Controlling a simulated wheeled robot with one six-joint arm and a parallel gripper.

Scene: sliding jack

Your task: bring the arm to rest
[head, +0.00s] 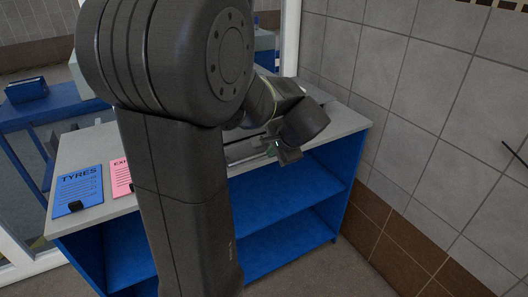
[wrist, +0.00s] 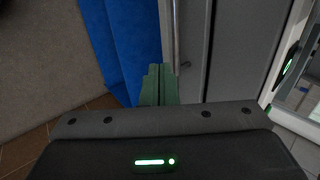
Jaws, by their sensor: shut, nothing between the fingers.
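My gripper (head: 289,155) shows in the head view above the front edge of the grey-topped bench, to the right of my large dark arm links. In the wrist view its green fingers (wrist: 159,84) are together, with nothing between them. A metal rail (wrist: 174,30) runs upward just beyond the fingertips in the wrist view. I cannot tell whether the fingers touch it. My arm hides the middle of the bench top in the head view.
The bench (head: 345,121) has blue open shelves (head: 275,205) below. A tiled wall (head: 430,90) rises close on the right. A blue table (head: 50,112) stands at the far left.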

